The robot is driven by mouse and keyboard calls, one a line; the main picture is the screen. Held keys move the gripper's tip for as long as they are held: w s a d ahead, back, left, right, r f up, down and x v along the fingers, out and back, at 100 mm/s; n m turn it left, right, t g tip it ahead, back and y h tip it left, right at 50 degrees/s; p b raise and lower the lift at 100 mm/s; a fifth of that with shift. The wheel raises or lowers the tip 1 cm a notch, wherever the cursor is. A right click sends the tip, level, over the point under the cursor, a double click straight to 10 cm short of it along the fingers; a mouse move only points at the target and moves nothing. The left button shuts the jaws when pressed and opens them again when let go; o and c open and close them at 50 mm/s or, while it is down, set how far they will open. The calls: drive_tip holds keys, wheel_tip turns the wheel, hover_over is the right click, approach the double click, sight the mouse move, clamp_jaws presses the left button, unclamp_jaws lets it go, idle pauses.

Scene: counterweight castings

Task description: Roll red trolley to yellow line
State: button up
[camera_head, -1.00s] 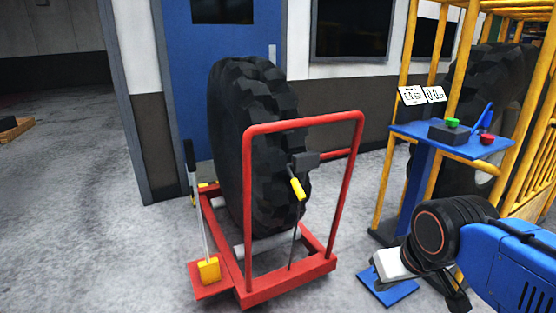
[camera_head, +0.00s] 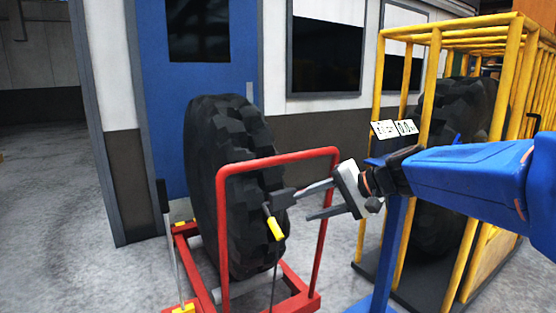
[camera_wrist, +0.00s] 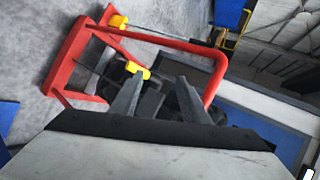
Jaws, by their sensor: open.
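The red trolley (camera_head: 224,208) stands on the grey floor with a big black tyre (camera_head: 222,150) upright on it. Its red push handle frame rises at the near right side; the handle also shows in the wrist view (camera_wrist: 170,42). A lever with a yellow grip (camera_head: 275,229) is by the frame. My gripper (camera_head: 312,202) is open, reaching from the right, its fingers pointing left at the handle frame and overlapping its right post in the head view. I cannot tell whether it touches. In the wrist view the fingers straddle nothing clearly held. No yellow line is visible.
A yellow cage (camera_head: 423,130) with another tyre stands at right, behind my arm. A blue stand (camera_head: 395,240) is in front of it. A blue door (camera_head: 158,60) and wall are behind the trolley. The floor at left (camera_head: 55,190) is clear.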

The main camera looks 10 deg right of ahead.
sight(277, 159)
drive_tip(key=w+d+r+m+t+y, duration=0.1)
drive_tip(key=w+d+r+m+t, duration=0.25)
drive_tip(key=w+d+r, duration=0.6)
drive_tip(key=shift+t, duration=0.35)
drive_tip(key=x, duration=1.9)
drive_tip(key=shift+s+a+f, duration=0.15)
drive_tip(key=shift+a+f, duration=0.15)
drive_tip(key=shift+a, duration=0.2)
drive_tip(key=shift+c, duration=0.4)
clamp_jaws()
